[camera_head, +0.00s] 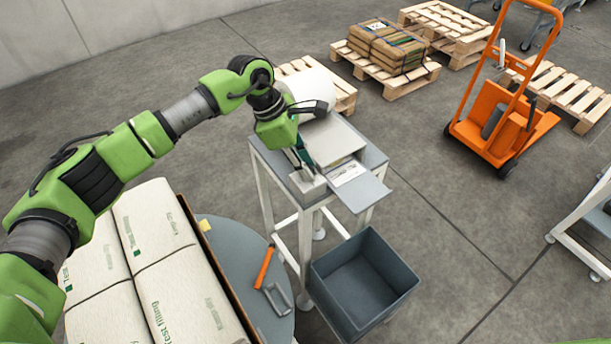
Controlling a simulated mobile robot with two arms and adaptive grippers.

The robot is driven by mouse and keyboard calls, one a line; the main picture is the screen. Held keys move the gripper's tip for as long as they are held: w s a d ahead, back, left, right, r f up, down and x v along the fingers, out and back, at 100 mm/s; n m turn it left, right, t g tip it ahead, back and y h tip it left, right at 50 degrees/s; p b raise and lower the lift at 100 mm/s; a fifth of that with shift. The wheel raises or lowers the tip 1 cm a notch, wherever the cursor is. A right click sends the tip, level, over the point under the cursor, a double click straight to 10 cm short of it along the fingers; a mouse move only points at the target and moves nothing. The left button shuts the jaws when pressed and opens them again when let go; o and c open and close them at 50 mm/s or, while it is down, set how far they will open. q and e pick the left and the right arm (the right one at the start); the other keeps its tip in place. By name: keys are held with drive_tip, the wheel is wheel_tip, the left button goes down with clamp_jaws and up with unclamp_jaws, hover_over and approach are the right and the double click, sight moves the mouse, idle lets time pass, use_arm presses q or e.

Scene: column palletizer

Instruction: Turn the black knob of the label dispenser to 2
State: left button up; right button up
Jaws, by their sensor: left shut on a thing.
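The label dispenser (337,138) is a light metal box on a small grey table (374,158), with a white roll (313,88) behind it. My left gripper (307,168) reaches down to the dispenser's front left side and is shut at the place of the knob. The black knob itself is hidden by the fingers, so its pointer and the number 2 cannot be read. A printed white label (347,173) lies at the dispenser's front. My right gripper is not in view.
A grey open bin (392,262) stands below the table. White printed sacks (185,290) are stacked at the lower left, beside a round grey plate (235,246) with an orange-handled tool (264,267). Pallets (392,84) and an orange hand truck (497,118) stand behind.

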use_arm(q)
drive_tip(key=m+g+b, duration=0.1)
drive_tip(key=m+b, duration=0.1)
drive_tip(key=b, duration=0.1)
drive_tip(key=m+b, duration=0.3)
drive_tip(key=b, duration=0.1)
drive_tip(key=shift+w+d+f+g+y, duration=0.1)
drive_tip(key=shift+w+f+g+y, duration=0.1)
drive_tip(key=shift+g+y, duration=0.2)
drive_tip(key=shift+r+m+g+b, duration=0.1)
drive_tip(key=shift+m+g+b, duration=0.2)
drive_tip(key=shift+m+b, duration=0.6)
drive_tip(key=m+y, duration=0.1)
drive_tip(key=m, duration=0.2)
drive_tip(key=shift+d+r+g, duration=0.1)
drive_tip(key=shift+r+g, duration=0.05)
drive_tip(key=shift+g, duration=0.25)
drive_tip(key=shift+m+g+y+p, duration=0.3)
drive_tip(key=shift+m+y+p, duration=0.3)
drive_tip(key=shift+m, duration=1.1)
drive_tip(key=shift+m+y, duration=0.3)
drive_tip(key=shift+m, duration=0.4)
drive_tip(key=o, duration=1.1)
drive_tip(key=shift+r+p, duration=0.15)
drive_tip(key=shift+p, duration=0.25)
